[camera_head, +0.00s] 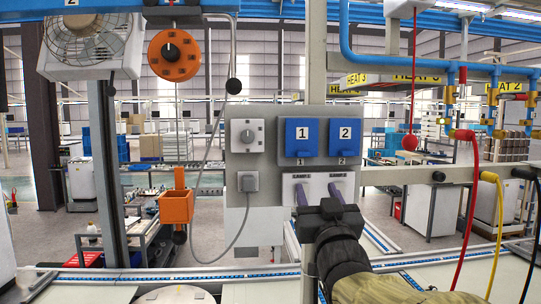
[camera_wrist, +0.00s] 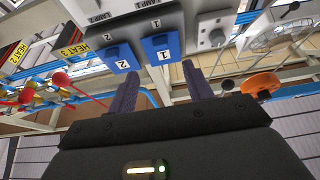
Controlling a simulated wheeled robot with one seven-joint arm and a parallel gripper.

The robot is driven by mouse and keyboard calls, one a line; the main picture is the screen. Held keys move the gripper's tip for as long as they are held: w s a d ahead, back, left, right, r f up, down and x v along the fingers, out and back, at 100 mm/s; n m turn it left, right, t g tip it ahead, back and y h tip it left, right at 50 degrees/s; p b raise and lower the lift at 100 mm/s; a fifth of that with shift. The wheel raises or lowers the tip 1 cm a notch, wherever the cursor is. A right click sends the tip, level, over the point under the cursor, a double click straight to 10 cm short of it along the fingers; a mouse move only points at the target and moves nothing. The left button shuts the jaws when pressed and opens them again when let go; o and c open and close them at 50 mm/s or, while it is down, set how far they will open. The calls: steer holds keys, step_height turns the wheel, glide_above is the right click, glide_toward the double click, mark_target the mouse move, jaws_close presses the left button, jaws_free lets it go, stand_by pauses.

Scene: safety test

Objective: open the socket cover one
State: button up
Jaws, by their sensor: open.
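The blue socket cover one (camera_head: 302,149) is on the grey wall panel, marked with a white 1, and looks shut. The blue cover two (camera_head: 345,149) is beside it on the right. In the wrist view the panel appears upside down, with cover one (camera_wrist: 162,54) right of cover two (camera_wrist: 121,64). My gripper (camera_head: 319,187) is in front of the panel, below the covers. Its two fingers are spread apart and empty. In the wrist view the gripper (camera_wrist: 160,78) has cover one between the directions of its fingertips, with no clear contact. The fingers partly hide the white plate below the covers.
A rotary switch (camera_head: 247,136) and a plugged-in grey plug (camera_head: 248,182) with a hanging cable are left of the covers. An orange pendant box (camera_head: 176,206) hangs further left. A red ball (camera_head: 410,142) on a cord and coloured hoses are at the right.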

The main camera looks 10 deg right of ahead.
steer(key=p, duration=0.6)
glide_toward(303, 138)
steer(key=w+f, duration=0.1)
steer(key=w, duration=0.4)
steer(key=shift+w+a+f, duration=0.1)
steer(key=shift+w+f, duration=0.05)
steer(key=shift+w, duration=0.1)
jaws_close()
